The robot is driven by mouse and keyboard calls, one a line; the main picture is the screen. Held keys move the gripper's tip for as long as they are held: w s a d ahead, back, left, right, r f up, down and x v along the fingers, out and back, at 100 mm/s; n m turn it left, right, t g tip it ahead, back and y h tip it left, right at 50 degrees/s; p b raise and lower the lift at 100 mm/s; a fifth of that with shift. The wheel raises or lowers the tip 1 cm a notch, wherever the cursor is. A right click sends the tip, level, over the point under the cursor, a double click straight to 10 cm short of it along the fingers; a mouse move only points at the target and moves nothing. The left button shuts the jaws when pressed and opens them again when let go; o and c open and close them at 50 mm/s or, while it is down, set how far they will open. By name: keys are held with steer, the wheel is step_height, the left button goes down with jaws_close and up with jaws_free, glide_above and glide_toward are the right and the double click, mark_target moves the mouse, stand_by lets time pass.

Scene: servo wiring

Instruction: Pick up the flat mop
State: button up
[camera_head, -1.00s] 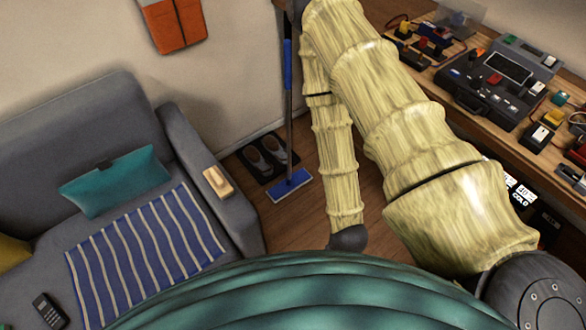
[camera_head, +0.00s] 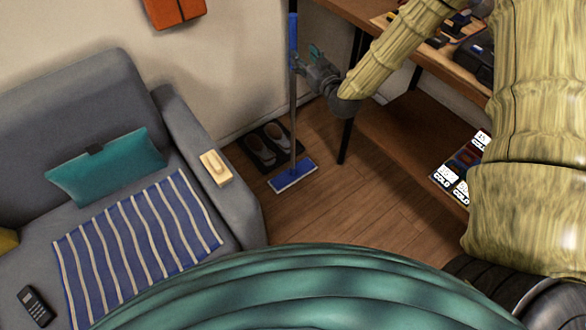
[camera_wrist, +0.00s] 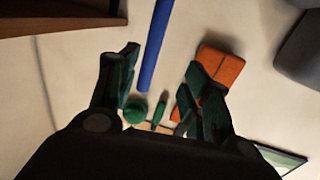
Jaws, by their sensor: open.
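The flat mop stands upright by the wall, its blue head (camera_head: 293,177) on the wooden floor. Its grey pole rises to a blue grip (camera_head: 292,35). My gripper (camera_head: 303,58) is open, just right of the pole at the lower part of the blue grip, fingers pointing left. In the wrist view the blue grip (camera_wrist: 155,42) shows between the two open fingers (camera_wrist: 163,85). Contact between fingers and pole cannot be made out. The pole's top runs out of the head view.
Dark shoes (camera_head: 262,147) sit on a mat beside the mop head. A grey sofa (camera_head: 190,120) stands left. A wooden workbench (camera_head: 350,12) with a dark leg (camera_head: 346,140) and lower shelf (camera_head: 400,130) stands right. An orange pouch (camera_head: 172,10) hangs on the wall.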

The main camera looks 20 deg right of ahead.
mark_target(295, 36)
steer(key=w, duration=0.2)
steer(key=w+r, duration=0.1)
steer(key=w, duration=0.2)
steer(key=shift+a+r, duration=0.1)
steer(key=shift+w+a+r+p, duration=0.1)
steer(key=shift+w+p, duration=0.3)
steer(key=shift+w, duration=1.2)
steer(key=shift+w+a+r+p, duration=0.1)
steer(key=shift+w+p, duration=0.25)
steer(key=shift+w, duration=1.25)
steer(key=shift+d, duration=0.1)
jaws_close()
